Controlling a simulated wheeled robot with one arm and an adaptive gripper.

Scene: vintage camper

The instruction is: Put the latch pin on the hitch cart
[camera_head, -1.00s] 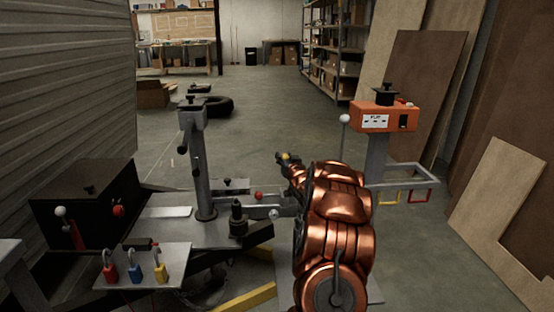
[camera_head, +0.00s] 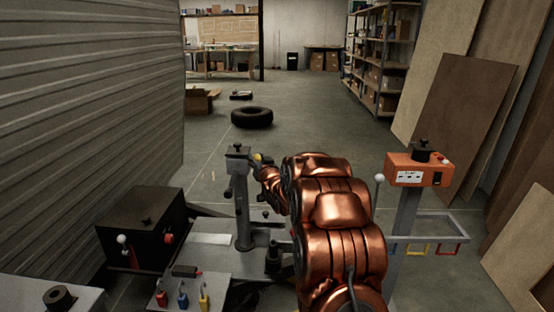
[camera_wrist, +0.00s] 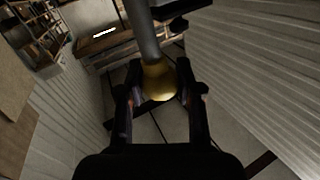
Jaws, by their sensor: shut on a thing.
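My gripper (camera_wrist: 157,78) is shut on a brass-yellow knob (camera_wrist: 158,82) with a grey rod running up out of the wrist view. It looks like the latch pin; its far end is out of that view. In the head view the yellow knob (camera_head: 257,157) shows at my gripper (camera_head: 263,166), just right of the top of a grey upright post (camera_head: 241,190). I cannot tell whether the pin touches the post. I cannot tell for certain which thing is the hitch cart; the post stands on a low metal frame.
A black box (camera_head: 145,222) and a small plate with red, blue and yellow padlocks (camera_head: 183,296) stand left and in front of the post. An orange control box (camera_head: 418,172) on a stand is at right. A tyre (camera_head: 252,117) lies on open floor behind.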

